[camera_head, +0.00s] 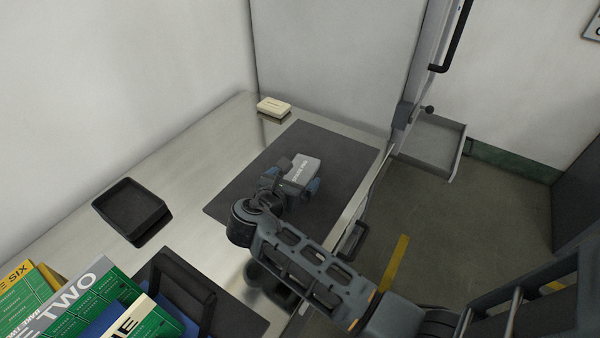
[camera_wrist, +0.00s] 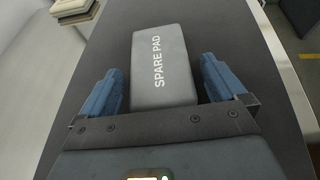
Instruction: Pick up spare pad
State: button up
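The spare pad is a light grey block with white "SPARE PAD" lettering. In the head view the spare pad (camera_head: 303,168) is at my gripper, over the dark mat (camera_head: 345,150) on the metal table. In the wrist view the spare pad (camera_wrist: 162,62) lies lengthwise, its near end between my two blue fingers. My gripper (camera_wrist: 163,80) is open, with a gap showing on each side of the pad. In the head view my gripper (camera_head: 297,186) partly hides the pad. The pad's underside is hidden.
A black tray (camera_head: 132,208) sits at the left. Green, grey and yellow labelled boxes (camera_head: 75,300) fill the lower left. Walls bound the left and back; the table edge drops to floor at right.

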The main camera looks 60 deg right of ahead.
jog(key=c, duration=0.9)
jog(key=shift+o, duration=0.2)
jog(key=shift+r, duration=0.15)
